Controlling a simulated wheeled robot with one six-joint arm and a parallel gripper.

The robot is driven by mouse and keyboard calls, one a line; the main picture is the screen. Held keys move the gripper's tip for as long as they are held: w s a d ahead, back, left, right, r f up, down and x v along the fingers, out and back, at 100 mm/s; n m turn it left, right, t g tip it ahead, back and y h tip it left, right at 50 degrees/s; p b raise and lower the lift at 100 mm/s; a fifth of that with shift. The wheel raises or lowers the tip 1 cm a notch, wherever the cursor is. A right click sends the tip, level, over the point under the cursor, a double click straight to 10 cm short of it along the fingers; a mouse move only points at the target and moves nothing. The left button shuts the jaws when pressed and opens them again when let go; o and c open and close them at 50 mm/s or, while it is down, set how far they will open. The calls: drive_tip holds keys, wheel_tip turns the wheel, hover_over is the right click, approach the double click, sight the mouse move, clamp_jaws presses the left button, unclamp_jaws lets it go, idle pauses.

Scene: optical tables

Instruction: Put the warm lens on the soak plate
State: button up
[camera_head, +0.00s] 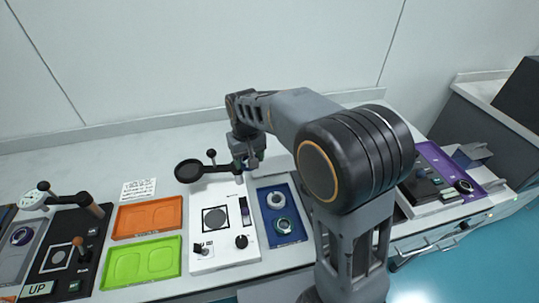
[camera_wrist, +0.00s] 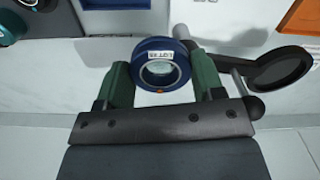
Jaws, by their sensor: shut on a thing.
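My gripper (camera_wrist: 162,80) has green fingers shut on a lens in a round blue mount (camera_wrist: 162,48) with a white lot label, seen in the wrist view. The label's number is too small to read. In the head view my gripper (camera_head: 243,165) is above the back of a white unit (camera_head: 200,262), whose top has a dark square plate (camera_head: 215,219). I cannot tell for sure that this is the soak plate. A black round disc (camera_head: 188,171) on an arm stands at the unit's back left; it also shows in the wrist view (camera_wrist: 280,68), right of my gripper.
A blue tray (camera_head: 268,238) with two rings stands right of the white unit. An orange tray (camera_head: 148,217) and a green tray (camera_head: 142,262) lie left of it. A black unit (camera_head: 78,240) with a lever is farther left. A purple mat (camera_head: 435,157) lies at the right.

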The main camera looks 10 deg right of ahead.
drive_tip(key=p, duration=0.1)
approach(273, 165)
drive_tip(key=s+a+r, duration=0.2)
drive_tip(key=s+a, duration=0.1)
drive_tip(key=f, duration=0.1)
drive_tip(key=w+d+f, duration=0.2)
drive_tip(key=f, duration=0.1)
drive_tip(key=shift+w+d+f+p, duration=0.3)
drive_tip(key=shift+w+d+f, duration=0.1)
drive_tip(key=shift+f, duration=0.25)
drive_tip(key=shift+w+d+f, duration=0.1)
drive_tip(key=shift+w+f, duration=0.05)
drive_tip(key=shift+f, duration=1.65)
drive_tip(key=shift+f, duration=0.15)
